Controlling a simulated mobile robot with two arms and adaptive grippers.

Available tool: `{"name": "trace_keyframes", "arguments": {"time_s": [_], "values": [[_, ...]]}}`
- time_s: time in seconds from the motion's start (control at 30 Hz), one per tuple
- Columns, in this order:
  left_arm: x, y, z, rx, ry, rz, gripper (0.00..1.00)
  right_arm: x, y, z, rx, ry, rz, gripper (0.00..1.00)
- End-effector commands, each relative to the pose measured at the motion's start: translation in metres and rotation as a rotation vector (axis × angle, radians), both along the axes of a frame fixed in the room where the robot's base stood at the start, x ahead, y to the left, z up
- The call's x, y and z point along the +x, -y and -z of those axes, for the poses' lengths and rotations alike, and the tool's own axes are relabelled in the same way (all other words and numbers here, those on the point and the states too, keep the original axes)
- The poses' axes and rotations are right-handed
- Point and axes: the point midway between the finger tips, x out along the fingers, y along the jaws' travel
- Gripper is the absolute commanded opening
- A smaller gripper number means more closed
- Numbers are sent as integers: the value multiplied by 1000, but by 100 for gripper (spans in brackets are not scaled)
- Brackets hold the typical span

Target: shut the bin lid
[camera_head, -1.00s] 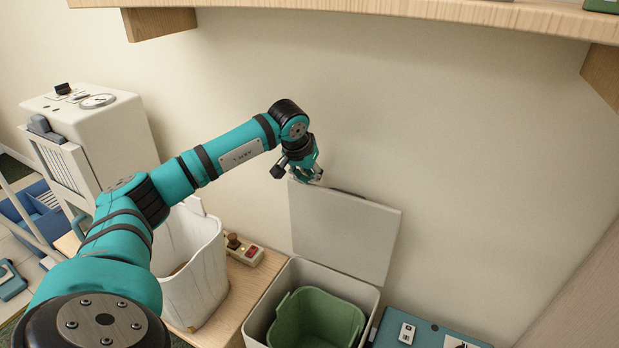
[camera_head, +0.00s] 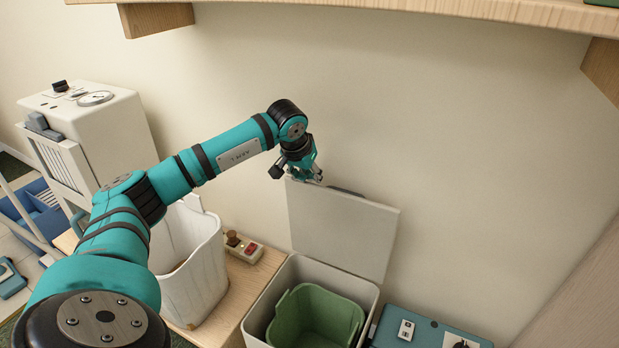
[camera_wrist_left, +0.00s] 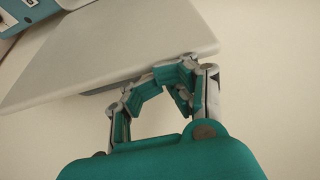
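The bin (camera_head: 365,292) is a pale box with a green inner bucket (camera_head: 318,312). Its flat grey-white lid (camera_head: 340,235) stands open, raised steeply at the back near the wall. My left gripper (camera_head: 318,180) is at the lid's upper left corner. In the left wrist view, the fingers (camera_wrist_left: 160,78) come together in an arch beside the edge of the lid (camera_wrist_left: 120,50), holding nothing. I cannot tell whether they touch it. My right gripper is out of view.
A wooden shelf (camera_head: 400,8) runs overhead. The wall (camera_head: 470,150) is close behind the lid.

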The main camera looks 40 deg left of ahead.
Motion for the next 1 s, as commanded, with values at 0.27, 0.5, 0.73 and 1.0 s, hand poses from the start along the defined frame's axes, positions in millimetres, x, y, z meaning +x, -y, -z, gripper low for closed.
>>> {"name": "trace_keyframes", "arguments": {"time_s": [0.27, 0.5, 0.73, 1.0], "values": [[-13, 0, 3, 5, -8, -3, 0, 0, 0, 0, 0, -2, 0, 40], [-17, 2, 2, 4, -6, -4, 0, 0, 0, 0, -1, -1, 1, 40], [-24, 3, 1, 5, -6, -2, 0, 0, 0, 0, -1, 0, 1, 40], [-33, 6, 0, 3, -6, -2, 0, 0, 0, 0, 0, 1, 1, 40]]}}
